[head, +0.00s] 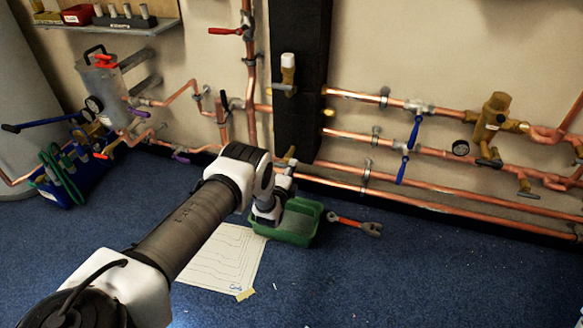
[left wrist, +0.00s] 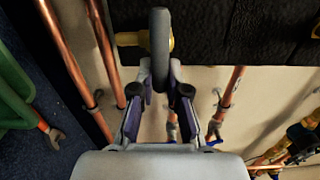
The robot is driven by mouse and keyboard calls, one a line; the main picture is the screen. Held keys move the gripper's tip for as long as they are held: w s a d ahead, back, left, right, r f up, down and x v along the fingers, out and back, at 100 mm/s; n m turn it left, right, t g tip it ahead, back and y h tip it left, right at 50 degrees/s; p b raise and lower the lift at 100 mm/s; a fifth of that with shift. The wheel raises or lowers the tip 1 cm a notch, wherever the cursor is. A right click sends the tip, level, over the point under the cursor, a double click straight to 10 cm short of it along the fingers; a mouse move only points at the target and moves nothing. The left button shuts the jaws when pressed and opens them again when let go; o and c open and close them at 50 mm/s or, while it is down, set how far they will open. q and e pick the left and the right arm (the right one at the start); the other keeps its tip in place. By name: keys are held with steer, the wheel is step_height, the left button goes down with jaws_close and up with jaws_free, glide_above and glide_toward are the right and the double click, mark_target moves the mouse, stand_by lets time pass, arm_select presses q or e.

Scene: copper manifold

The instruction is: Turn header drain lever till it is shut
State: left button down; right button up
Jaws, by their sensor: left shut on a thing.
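In the left wrist view, a grey rounded lever (left wrist: 160,32) stands out from a brass valve fitting (left wrist: 128,39) in front of the black panel. My left gripper (left wrist: 162,72) is closed on the near end of this lever, with one finger on each side. In the head view, my left gripper (head: 284,172) is at the foot of the black panel (head: 300,100). There the arm and gripper hide most of the lever and valve. My right gripper is in neither view.
Copper pipes (head: 440,155) with blue levers (head: 414,132) run along the wall to the right. A green tray (head: 300,222) stands on the floor below my gripper, beside a red-handled wrench (head: 352,224). A paper sheet (head: 215,262) lies nearby. The blue floor at front right is clear.

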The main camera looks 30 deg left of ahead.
arm_select(q)
steer(key=c, duration=1.2)
jaws_free()
steer(key=shift+f, duration=0.15)
steer(key=v, duration=1.2)
